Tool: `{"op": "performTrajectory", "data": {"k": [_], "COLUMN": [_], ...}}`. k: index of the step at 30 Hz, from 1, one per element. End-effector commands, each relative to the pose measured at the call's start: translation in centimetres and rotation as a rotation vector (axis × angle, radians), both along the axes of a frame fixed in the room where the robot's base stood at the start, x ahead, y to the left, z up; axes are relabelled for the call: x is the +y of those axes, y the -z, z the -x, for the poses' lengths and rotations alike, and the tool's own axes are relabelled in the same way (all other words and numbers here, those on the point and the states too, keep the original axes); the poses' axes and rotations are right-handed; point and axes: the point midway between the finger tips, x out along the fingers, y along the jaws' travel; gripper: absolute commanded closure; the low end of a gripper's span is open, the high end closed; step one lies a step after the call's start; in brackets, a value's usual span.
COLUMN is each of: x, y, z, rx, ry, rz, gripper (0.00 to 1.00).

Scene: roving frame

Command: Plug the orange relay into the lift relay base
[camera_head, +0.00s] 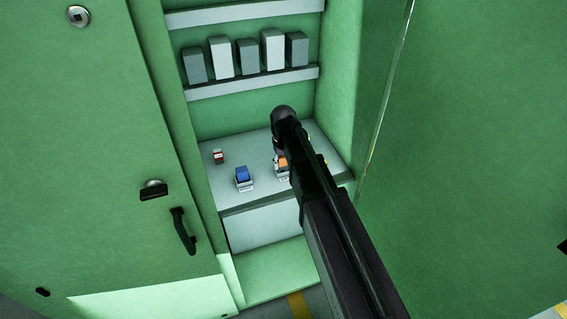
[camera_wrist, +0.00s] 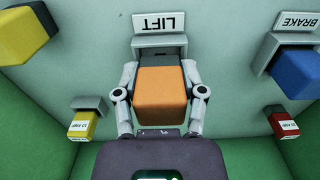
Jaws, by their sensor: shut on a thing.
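The orange relay (camera_wrist: 162,90) is held between the two fingers of my gripper (camera_wrist: 162,92) in the wrist view. The gripper is shut on its sides. The lift relay base (camera_wrist: 160,45), a grey block with a white LIFT label (camera_wrist: 166,22), lies directly beyond the relay's far end. The relay lines up roughly with the base; I cannot tell whether it is seated in it or just in front. In the head view the orange relay (camera_head: 282,162) shows partly beside my dark arm, which hides most of the gripper and base.
A blue relay (camera_wrist: 297,72) sits at the BRAKE base on the right, a yellow relay (camera_wrist: 24,34) at upper left. A yellow fuse (camera_wrist: 82,123) and a red fuse (camera_wrist: 284,123) flank my gripper. In the head view, grey modules (camera_head: 247,56) stand on a rail; the green cabinet walls enclose the sides.

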Motion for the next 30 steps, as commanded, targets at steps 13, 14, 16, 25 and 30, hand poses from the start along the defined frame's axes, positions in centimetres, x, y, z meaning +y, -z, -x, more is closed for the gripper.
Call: {"op": "performTrajectory", "data": {"k": [13,14,16,25,30], "x": [0.0,0.0,0.0,0.0,0.0], "y": [0.9,0.9,1.1,1.3,1.3], "z": [0.0,0.0,0.0,0.0,0.0], "rx": [0.000,0.000,0.000,0.000,0.000], "ry": [0.000,0.000,0.000,0.000,0.000], "rz": [0.000,0.000,0.000,0.000,0.000], "gripper": [0.95,0.95,0.95,0.23,0.07]}}
